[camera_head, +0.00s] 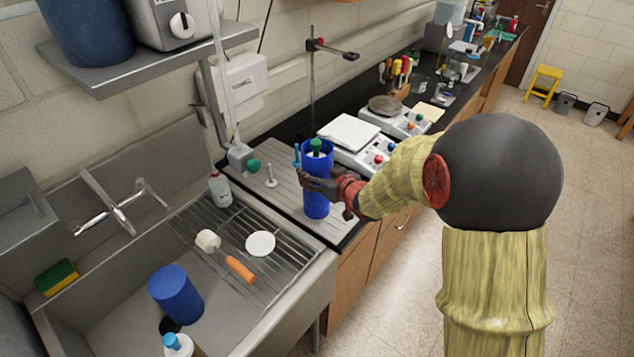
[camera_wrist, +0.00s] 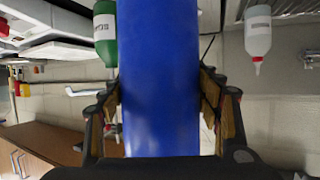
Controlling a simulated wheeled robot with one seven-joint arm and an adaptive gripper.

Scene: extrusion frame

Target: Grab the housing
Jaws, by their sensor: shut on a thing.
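The housing, a blue cylinder (camera_head: 316,207), stands upright near the front edge of the grooved drainboard beside the sink. My gripper (camera_head: 318,184) reaches it from the right, with its fingers around the cylinder's middle. In the wrist view the blue cylinder (camera_wrist: 158,75) fills the space between the dark jaws of my gripper (camera_wrist: 160,112), one on each side, shut on it. The wrist picture is upside down. I cannot tell whether the cylinder's base touches the drainboard.
A green item (camera_head: 316,146) shows at the cylinder's top; I cannot tell whether it is inside or behind. A white-topped device (camera_head: 349,134) stands close behind. The sink rack holds a white disc (camera_head: 260,243) and an orange-handled brush (camera_head: 239,268). A bottle (camera_head: 220,190) stands left.

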